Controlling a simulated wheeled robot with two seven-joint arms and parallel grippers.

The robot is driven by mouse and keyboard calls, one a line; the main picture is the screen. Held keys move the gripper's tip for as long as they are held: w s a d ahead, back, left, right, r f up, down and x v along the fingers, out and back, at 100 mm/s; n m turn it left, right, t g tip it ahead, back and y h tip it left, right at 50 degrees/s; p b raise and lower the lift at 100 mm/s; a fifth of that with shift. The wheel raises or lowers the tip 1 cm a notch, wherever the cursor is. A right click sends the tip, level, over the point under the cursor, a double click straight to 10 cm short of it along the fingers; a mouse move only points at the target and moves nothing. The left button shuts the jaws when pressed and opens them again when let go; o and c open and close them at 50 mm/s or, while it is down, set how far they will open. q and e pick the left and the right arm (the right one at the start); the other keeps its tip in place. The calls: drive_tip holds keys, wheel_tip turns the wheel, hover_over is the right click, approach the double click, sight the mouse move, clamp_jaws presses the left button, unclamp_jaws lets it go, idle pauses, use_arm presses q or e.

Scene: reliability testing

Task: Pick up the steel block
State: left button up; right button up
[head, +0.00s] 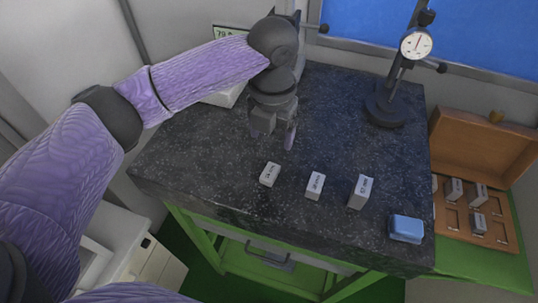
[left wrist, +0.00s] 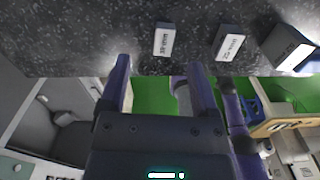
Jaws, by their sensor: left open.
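Three small grey steel blocks with white labelled faces stand in a row on the dark granite table: a left block (head: 269,174), a middle block (head: 315,186) and a larger right block (head: 361,192). The task does not say which one is meant. My left gripper (head: 276,142) is open and empty, above the table and behind the left block, apart from it. In the left wrist view my fingers (left wrist: 158,66) are spread, with one block (left wrist: 163,40) just beyond them and two more blocks (left wrist: 229,42) (left wrist: 290,48) to the right.
A blue box (head: 406,229) sits at the table's front right. A dial gauge stand (head: 388,108) is at the back right. An open wooden case (head: 500,235) with several blocks lies right of the table. A display device (head: 228,93) is behind my left arm.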

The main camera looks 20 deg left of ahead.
sight(274, 164)
use_arm(q)
drive_tip(key=f, duration=0.8)
drive_tip(key=shift+s+d, duration=0.2)
drive_tip(key=shift+d, duration=0.15)
drive_tip(key=shift+r, duration=0.1)
clamp_jaws()
